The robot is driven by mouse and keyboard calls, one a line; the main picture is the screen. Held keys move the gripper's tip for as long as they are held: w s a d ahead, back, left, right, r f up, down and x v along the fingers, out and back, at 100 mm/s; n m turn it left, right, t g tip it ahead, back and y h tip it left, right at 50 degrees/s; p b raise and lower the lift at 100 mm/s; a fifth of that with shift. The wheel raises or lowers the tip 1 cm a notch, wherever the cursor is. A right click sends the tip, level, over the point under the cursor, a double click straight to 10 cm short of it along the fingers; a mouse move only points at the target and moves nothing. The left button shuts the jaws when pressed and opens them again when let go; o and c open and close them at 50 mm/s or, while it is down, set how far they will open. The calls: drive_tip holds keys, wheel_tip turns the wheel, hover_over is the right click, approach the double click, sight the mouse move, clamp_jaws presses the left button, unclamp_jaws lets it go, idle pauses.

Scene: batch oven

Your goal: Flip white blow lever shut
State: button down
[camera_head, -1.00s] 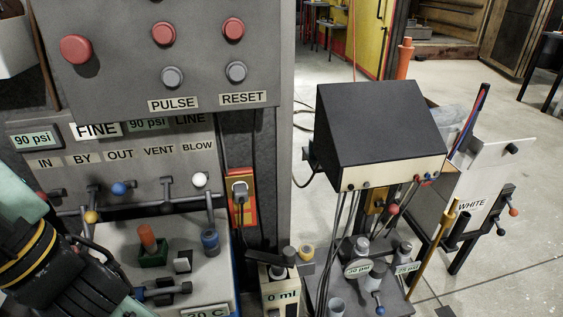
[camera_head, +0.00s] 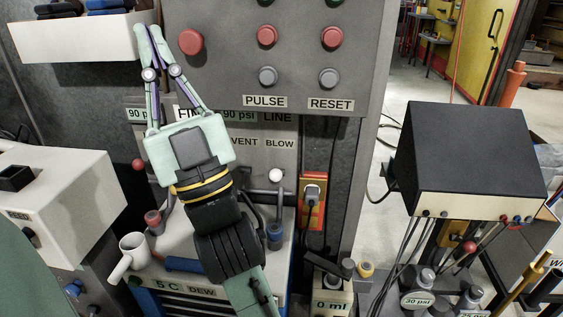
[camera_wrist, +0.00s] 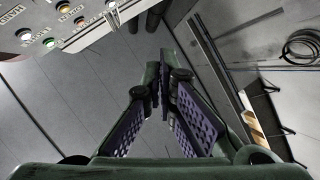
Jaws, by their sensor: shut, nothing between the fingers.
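The white blow lever's round knob (camera_head: 276,175) shows under the BLOW label (camera_head: 280,143) on the grey panel, just right of my arm. Its stem is short and dark, and its exact angle is hard to tell. My gripper (camera_head: 150,32) is shut and empty, raised in front of the panel, well above and left of the white knob. My wrist and forearm hide most of the other valve levers and labels. In the wrist view my gripper's fingers (camera_wrist: 162,75) come together over the grey floor; the white lever does not show there.
A control box with red buttons (camera_head: 191,41) and PULSE and RESET labels overhangs the valves. A white bin (camera_head: 80,40) is at upper left. An orange outlet (camera_head: 313,200) is right of the lever.

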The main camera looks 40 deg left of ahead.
drive_tip(key=w+a+f+m+t+h, duration=0.6)
drive_tip(key=w+f+m+t+h, duration=0.3)
drive_tip(key=w, duration=0.3)
drive_tip(key=w+d+f+m+h+p, duration=0.1)
drive_tip(key=w+f+m+h, duration=0.2)
drive_tip(key=w+f+h, duration=0.3)
drive_tip(key=w+d+f+m+h+p, duration=0.1)
drive_tip(key=w+d+f+m+h, duration=0.1)
drive_tip(key=w+f+m+h, duration=0.2)
wheel_tip(320, 180, down, 9)
drive_tip(key=w+h, duration=0.1)
drive_tip(key=h, duration=0.2)
drive_tip(key=shift+w+h, duration=0.3)
drive_tip(key=shift+w, duration=0.05)
drive_tip(key=shift+r, duration=0.1)
drive_tip(key=p, duration=0.3)
hover_over(280, 174)
drive_tip(key=w, duration=0.2)
drive_tip(key=f, duration=0.2)
drive_tip(key=s+f, duration=0.1)
drive_tip(key=f, duration=0.1)
drive_tip(key=shift+s, duration=0.2)
drive_tip(key=shift+s+f, duration=0.3)
drive_tip(key=shift+f, duration=0.3)
drive_tip(key=shift+f+b, duration=0.2)
drive_tip(key=shift+b, duration=0.1)
